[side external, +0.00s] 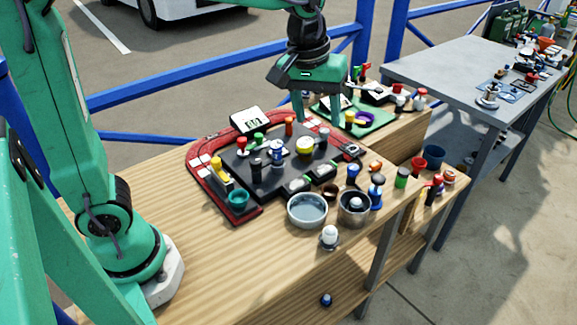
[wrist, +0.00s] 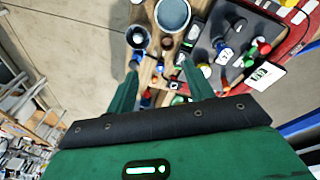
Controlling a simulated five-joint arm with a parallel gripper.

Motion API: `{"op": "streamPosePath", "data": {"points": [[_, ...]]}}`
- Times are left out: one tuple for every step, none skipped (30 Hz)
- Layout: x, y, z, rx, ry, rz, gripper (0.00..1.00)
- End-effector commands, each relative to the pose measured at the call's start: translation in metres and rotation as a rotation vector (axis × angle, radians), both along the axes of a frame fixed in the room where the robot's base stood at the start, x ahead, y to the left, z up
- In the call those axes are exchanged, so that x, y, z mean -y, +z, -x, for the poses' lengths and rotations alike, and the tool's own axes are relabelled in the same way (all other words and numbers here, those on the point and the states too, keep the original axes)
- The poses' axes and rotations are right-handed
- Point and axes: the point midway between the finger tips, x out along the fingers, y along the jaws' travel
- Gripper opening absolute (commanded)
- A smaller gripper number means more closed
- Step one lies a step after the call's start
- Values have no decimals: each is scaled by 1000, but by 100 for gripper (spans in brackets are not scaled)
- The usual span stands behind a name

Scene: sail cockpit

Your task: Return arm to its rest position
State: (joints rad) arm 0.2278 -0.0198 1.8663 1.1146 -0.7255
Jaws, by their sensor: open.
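My green arm reaches over the wooden table (side external: 150,195), and my gripper (side external: 298,108) hangs above its far part, behind the dark board (side external: 262,180) with its red border. In the wrist view my gripper (wrist: 160,72) shows two green fingers spread apart. Nothing is held between them. Small bottles and parts on the table show beyond the gap. In the side external view one finger is hard to make out against the arm. My arm is extended away from its base.
A blue-grey bowl (side external: 307,210) and a metal pot (side external: 354,208) stand near the table's front edge, with a white-capped item (side external: 329,237) beside them. A green mat (side external: 365,122) lies at the back. A grey table (side external: 455,70) stands right, and blue rails (side external: 220,85) run behind.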

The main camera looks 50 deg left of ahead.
Motion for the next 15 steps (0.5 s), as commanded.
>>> {"op": "streamPosePath", "data": {"points": [[-8, 4, 10, 20, -21, -2, 52], [-12, 5, 15, 30, -36, -5, 52], [-17, 7, 21, 44, -56, -9, 52], [-20, 9, 26, 55, -71, -11, 52], [-24, 9, 31, 64, -85, -14, 52], [-28, 10, 38, 79, -104, -20, 52], [-32, 11, 43, 90, -119, -24, 52], [-35, 11, 48, 99, -134, -27, 52], [-39, 12, 55, 112, -154, -34, 52], [-42, 12, 60, 124, -168, -39, 52], [-45, 12, 65, 135, -182, -44, 52], [-49, 11, 72, 147, -202, -52, 52], [-52, 11, 77, 158, -217, -57, 52], [-55, 11, 83, 167, -230, -64, 52], [-58, 9, 89, 181, -249, -72, 52]]}}
